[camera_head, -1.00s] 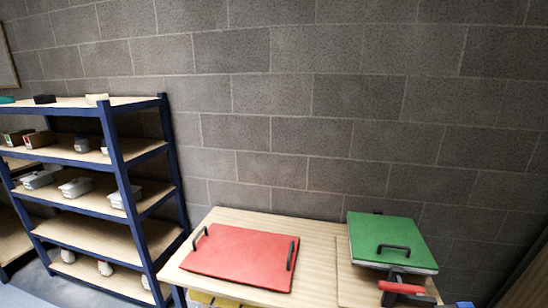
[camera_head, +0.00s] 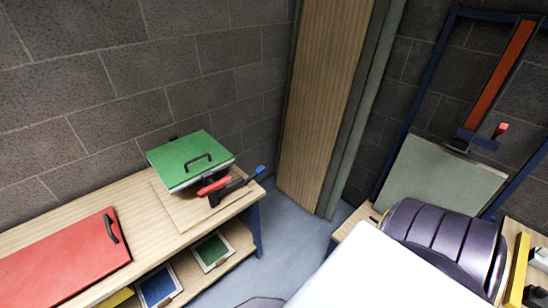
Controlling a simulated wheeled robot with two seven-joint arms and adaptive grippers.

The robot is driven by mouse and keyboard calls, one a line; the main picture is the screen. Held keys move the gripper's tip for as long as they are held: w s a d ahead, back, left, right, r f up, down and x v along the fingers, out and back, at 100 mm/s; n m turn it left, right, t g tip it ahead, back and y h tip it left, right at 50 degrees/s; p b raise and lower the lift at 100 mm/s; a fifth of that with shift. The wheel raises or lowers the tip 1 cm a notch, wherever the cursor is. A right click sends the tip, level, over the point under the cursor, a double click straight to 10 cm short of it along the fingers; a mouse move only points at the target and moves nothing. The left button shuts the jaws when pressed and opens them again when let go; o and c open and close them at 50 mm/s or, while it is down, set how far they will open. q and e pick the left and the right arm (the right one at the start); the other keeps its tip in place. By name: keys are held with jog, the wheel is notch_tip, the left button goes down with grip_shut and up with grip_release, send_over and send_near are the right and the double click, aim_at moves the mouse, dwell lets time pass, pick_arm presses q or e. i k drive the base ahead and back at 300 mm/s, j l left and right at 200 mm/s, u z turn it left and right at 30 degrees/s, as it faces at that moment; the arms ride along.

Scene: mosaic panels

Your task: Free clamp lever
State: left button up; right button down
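A toggle clamp (camera_head: 222,190) with a red grip, a dark body and a blue-tipped end is mounted at the front edge of the green panel (camera_head: 190,160) on the wooden bench. The green panel has a black handle and lies on a wooden board. A second clamp (camera_head: 476,139), with a red-tipped lever (camera_head: 500,130), sits at the top edge of a grey-green panel (camera_head: 437,178) leaning in a blue frame at right. I cannot tell whether its jaw presses on the panel. Neither of my grippers shows; only my white and dark arm parts appear at the lower right.
A red panel (camera_head: 60,262) with a black handle lies on the bench (camera_head: 150,235). Blue and green framed panels (camera_head: 211,250) rest on its lower shelf. Grey floor (camera_head: 293,230) is open between bench and right-hand table. A wooden upright (camera_head: 325,95) stands behind.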

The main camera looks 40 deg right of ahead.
aim_at(261, 169)
jog(key=z, duration=1.25)
